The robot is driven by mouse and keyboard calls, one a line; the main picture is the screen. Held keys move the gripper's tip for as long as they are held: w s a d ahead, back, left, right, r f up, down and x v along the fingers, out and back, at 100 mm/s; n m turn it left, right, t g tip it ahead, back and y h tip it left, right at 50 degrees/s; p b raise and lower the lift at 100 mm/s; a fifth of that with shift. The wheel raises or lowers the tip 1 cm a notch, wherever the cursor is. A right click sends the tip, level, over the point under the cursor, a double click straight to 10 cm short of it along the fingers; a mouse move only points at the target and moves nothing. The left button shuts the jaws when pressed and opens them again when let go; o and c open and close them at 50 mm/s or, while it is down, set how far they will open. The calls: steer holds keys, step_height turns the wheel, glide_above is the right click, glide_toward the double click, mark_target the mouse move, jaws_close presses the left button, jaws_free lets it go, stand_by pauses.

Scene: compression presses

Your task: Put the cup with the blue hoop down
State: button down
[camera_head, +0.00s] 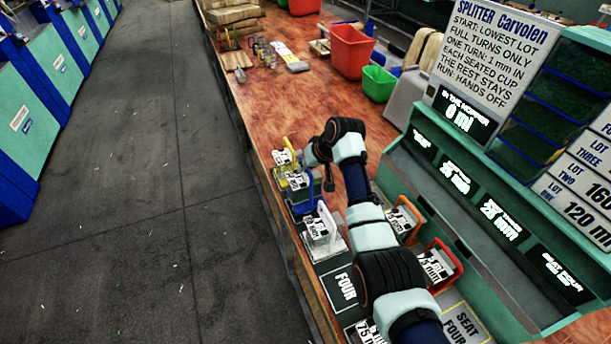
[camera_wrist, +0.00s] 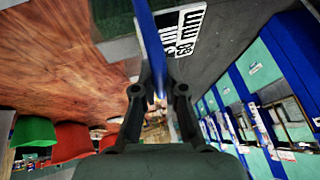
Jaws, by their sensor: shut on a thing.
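My gripper (camera_wrist: 160,97) is shut on the blue hoop (camera_wrist: 150,45) of a cup, which runs up between the two fingers in the wrist view. A white label with black print (camera_wrist: 187,30) shows beside the hoop. In the head view my gripper (camera_head: 328,184) is at the bench's left edge, beside a cup with a blue hoop (camera_head: 309,180) and a printed label. The small gap between this cup's base and the bench cannot be made out. A yellow hoop (camera_head: 284,180) shows close by it.
A cup with a white hoop (camera_head: 321,230) stands nearer, by a plate marked FOUR (camera_head: 344,288). Orange-hooped (camera_head: 404,218) and red-hooped (camera_head: 438,266) cups stand right of my arm. Red (camera_head: 351,50) and green (camera_head: 378,84) bins stand farther back. The mid-bench (camera_head: 280,100) is clear.

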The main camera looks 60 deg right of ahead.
mark_target(305, 176)
step_height(305, 176, down, 3)
steer(key=shift+f, duration=0.15)
steer(key=shift+f+b, duration=0.2)
steer(key=shift+b, duration=0.1)
steer(key=c, duration=1.2)
jaws_free()
steer(key=shift+c, duration=0.2)
steer(key=shift+r, duration=0.35)
steer(key=p+v, duration=0.3)
steer(key=v, duration=0.8)
steer(key=shift+s+r, duration=0.2)
steer(key=shift+r, duration=0.1)
